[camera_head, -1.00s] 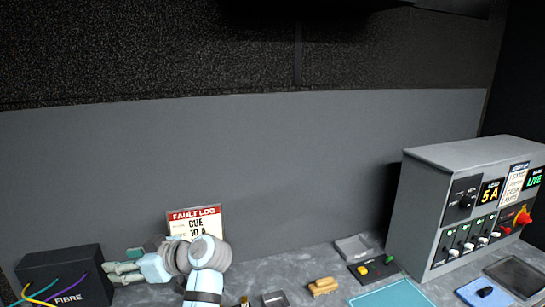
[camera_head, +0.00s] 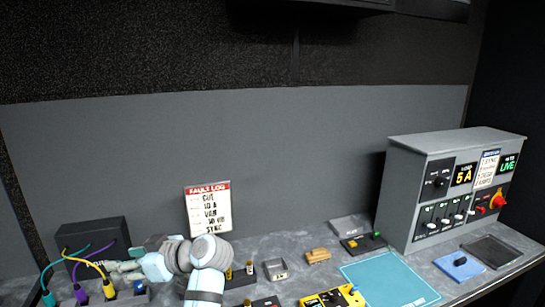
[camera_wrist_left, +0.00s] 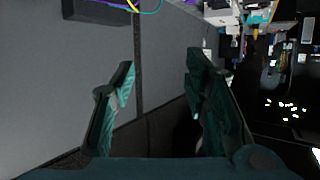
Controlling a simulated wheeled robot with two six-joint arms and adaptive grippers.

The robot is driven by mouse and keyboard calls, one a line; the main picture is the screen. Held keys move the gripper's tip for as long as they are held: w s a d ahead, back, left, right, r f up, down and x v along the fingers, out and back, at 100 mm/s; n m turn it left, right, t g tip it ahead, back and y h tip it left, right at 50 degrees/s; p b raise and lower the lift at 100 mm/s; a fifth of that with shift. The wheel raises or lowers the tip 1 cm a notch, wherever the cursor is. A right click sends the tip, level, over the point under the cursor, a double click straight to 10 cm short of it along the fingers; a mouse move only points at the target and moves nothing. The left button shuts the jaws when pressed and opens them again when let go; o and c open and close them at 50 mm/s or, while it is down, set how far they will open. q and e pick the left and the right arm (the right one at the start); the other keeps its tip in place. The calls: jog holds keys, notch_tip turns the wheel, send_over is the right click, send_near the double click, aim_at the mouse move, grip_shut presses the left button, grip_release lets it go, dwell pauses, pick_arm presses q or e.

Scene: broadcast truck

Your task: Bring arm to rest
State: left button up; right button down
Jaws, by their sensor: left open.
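My left arm comes up from the bottom of the head view and bends to the left above the worktop. My left gripper (camera_head: 120,266) points left in front of the black fibre box (camera_head: 92,243), partly covering it. In the left wrist view the two green fingers (camera_wrist_left: 160,72) stand wide apart with nothing between them. The wrist view looks along a grey wall panel, with the fibre box and its cables at the top. My right gripper is in neither view.
A fault log board (camera_head: 208,212) stands behind my arm. A grey control cabinet (camera_head: 402,205) is at the right. A teal mat (camera_head: 390,280), a yellow device (camera_head: 333,297), a tan block (camera_head: 317,256) and a blue pad (camera_head: 459,265) lie on the worktop.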

pick_arm(q)
jog(key=s+a+f+m+h, duration=0.1)
jog(key=s+f+m+h, duration=0.1)
jog(key=s+f, duration=0.35)
jog(key=s+f+m+h, duration=0.2)
jog(key=s+f+m, duration=0.1)
jog(key=f, duration=0.6)
jog(key=s+a+f+m+h, duration=0.15)
jog(key=s+f, duration=0.25)
jog(key=f, duration=0.4)
jog(key=s+d+f+m+h, duration=0.3)
jog(key=s+d+m+h, duration=0.15)
jog(key=s, duration=0.55)
jog(key=s+d+f+m+h, duration=0.25)
jog(key=s+d+m, duration=0.2)
jog(key=s, duration=0.45)
notch_tip(320, 180, down, 31)
jog(key=s+a+g+b, duration=0.1)
jog(key=s+a+b, duration=0.15)
jog(key=b, duration=0.75)
jog(key=s+f+g+b, duration=0.1)
jog(key=s+f+b, duration=0.4)
jog(key=s+f, duration=0.8)
notch_tip(320, 180, down, 3)
jog(key=shift+s+f, duration=0.1)
jog(key=shift+s, duration=0.05)
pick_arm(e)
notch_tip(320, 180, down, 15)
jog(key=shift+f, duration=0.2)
